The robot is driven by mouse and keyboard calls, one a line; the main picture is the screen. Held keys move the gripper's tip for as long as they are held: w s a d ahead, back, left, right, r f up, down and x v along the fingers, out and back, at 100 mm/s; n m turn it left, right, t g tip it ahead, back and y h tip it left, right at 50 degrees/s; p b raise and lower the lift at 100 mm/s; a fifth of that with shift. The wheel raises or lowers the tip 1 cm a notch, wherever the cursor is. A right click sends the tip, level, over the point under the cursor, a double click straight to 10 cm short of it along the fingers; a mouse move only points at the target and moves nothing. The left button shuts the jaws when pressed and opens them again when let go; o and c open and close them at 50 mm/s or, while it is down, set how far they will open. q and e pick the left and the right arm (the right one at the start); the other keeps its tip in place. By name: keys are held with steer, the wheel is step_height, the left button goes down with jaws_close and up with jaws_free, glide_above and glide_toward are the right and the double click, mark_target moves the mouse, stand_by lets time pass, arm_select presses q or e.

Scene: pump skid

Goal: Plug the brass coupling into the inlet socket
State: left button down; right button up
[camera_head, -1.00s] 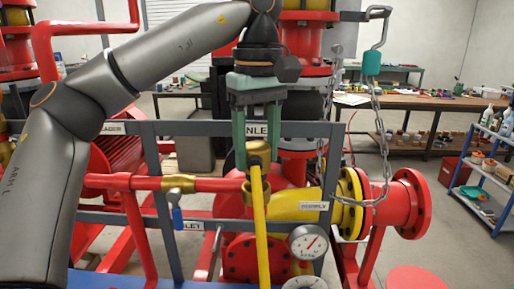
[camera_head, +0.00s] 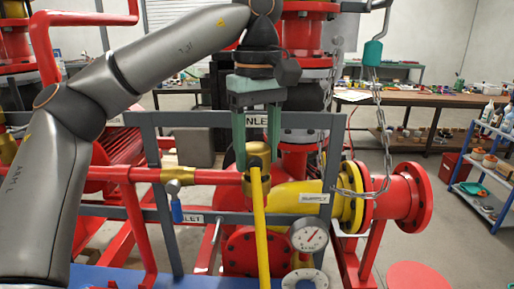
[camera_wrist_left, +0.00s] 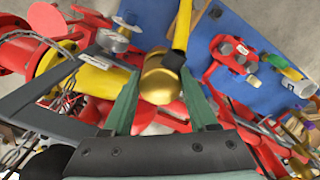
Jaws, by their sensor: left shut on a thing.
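My left gripper (camera_head: 258,157) points down in the head view, its green fingers shut on the brass coupling (camera_head: 257,149). The coupling also shows as a gold dome between the fingers in the wrist view (camera_wrist_left: 158,80). A yellow hose (camera_head: 261,225) runs from the coupling down in front of the skid. Directly below the coupling is a brass fitting (camera_head: 247,186) at the end of a red pipe, apparently the inlet socket. The hose and coupling partly cover it, and I cannot tell whether the two touch. My right gripper is not in view.
A grey frame (camera_head: 210,118) with label plates stands around the fitting. A blue-handled valve (camera_head: 176,208) is to the left, a pressure gauge (camera_head: 308,236) to the lower right. A hanging chain (camera_head: 381,140) and red flange (camera_head: 412,199) stand on the right.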

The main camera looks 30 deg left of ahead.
arm_select(q)
steer(key=shift+f+b, duration=0.35)
steer(key=shift+f, duration=0.3)
steer(key=shift+c, duration=0.5)
jaws_free()
steer(key=shift+r, duration=0.35)
step_height(320, 180, up, 5)
steer(key=shift+f+p, duration=0.1)
steer(key=shift+p, duration=1.15)
step_height(320, 180, up, 4)
steer(key=shift+r, duration=1.5)
